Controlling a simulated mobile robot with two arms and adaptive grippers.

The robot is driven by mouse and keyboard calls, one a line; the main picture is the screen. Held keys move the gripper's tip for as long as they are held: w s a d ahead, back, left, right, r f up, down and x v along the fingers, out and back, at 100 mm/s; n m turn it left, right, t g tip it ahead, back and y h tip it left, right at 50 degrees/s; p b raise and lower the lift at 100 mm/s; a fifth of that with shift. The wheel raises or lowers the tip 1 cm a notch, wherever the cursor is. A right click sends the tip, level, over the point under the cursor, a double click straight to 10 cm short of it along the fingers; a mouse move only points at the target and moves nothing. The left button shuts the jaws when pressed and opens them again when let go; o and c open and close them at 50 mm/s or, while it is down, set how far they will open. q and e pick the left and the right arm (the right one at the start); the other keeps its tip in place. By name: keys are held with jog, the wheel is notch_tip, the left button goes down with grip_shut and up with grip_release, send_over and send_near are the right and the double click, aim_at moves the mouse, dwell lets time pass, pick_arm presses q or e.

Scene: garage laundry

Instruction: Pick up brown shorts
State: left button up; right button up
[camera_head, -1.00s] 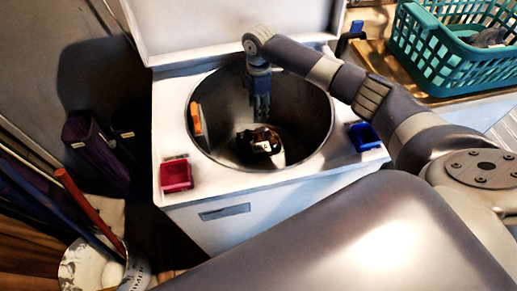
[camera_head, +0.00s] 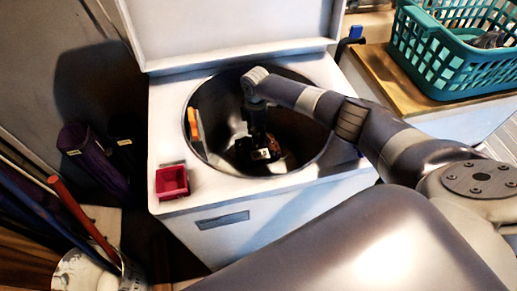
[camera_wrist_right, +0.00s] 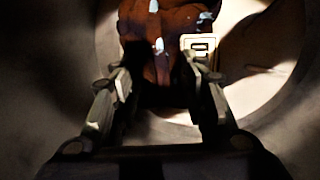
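The brown shorts (camera_wrist_right: 160,42) lie at the bottom of the round washer drum (camera_head: 208,90), a dark bundle with a pale label. In the head view only a dark brown part (camera_head: 288,154) shows beside my gripper. My right gripper (camera_wrist_right: 158,75) reaches down into the drum. Its two fingers are apart, and the shorts lie ahead of and between the fingertips. I cannot tell whether the fingers touch the cloth. In the head view the right gripper (camera_head: 258,148) is dark and partly lost in shadow. My left gripper is not in view.
The white washer (camera_head: 225,242) has its lid (camera_head: 230,30) raised behind the drum. An orange piece (camera_head: 194,128) is at the drum's inner left wall. A red box (camera_head: 171,182) sits on the front left rim. A teal basket (camera_head: 450,55) stands at the upper right.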

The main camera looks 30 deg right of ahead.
jog(key=shift+f, duration=0.45)
jog(key=shift+c, duration=0.2)
grip_shut()
jog(key=shift+r, duration=0.1)
